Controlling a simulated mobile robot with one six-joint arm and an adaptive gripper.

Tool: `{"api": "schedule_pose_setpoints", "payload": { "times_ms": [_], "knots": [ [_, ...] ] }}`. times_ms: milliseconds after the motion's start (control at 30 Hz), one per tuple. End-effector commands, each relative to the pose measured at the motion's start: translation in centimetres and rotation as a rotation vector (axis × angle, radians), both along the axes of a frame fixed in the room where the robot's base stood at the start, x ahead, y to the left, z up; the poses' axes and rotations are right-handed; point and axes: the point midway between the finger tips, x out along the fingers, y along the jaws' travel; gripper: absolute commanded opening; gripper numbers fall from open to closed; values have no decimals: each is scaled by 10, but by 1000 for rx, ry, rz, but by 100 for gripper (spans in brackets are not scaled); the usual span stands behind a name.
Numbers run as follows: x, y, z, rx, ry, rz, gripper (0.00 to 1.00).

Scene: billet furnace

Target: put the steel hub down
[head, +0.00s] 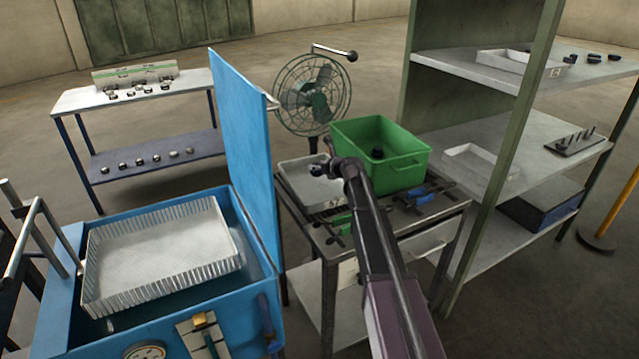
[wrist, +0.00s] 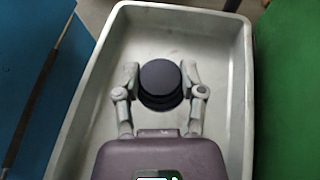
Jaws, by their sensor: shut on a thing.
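The steel hub (wrist: 160,82) is a dark, round, stepped piece in the wrist view. My gripper (wrist: 160,80) is shut on it, one finger on each side. Behind it lies a grey tray (wrist: 221,121), and the hub shows within the tray's walls. I cannot tell whether the hub touches the tray floor. In the head view my gripper (head: 320,168) is at the grey tray (head: 297,183) on a metal bench.
A green bin (head: 405,176) with a dark round piece (head: 377,153) stands right of the tray. A raised blue lid (head: 243,150) stands close on the left, above a blue tank with a ribbed basket (head: 160,250). A fan (head: 311,95) is behind; shelves (head: 500,130) are right.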

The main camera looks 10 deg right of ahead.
Motion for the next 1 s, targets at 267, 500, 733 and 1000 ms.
{"api": "schedule_pose_setpoints", "payload": {
  "times_ms": [267,500,733,1000],
  "knots": [
    [0,-1,-9,1,-1,-1,0],
    [0,-1,-8,1,-1,-2,0],
    [0,-2,-16,1,-1,-2,0],
    [0,-2,-37,1,0,-3,0]
  ]
}}
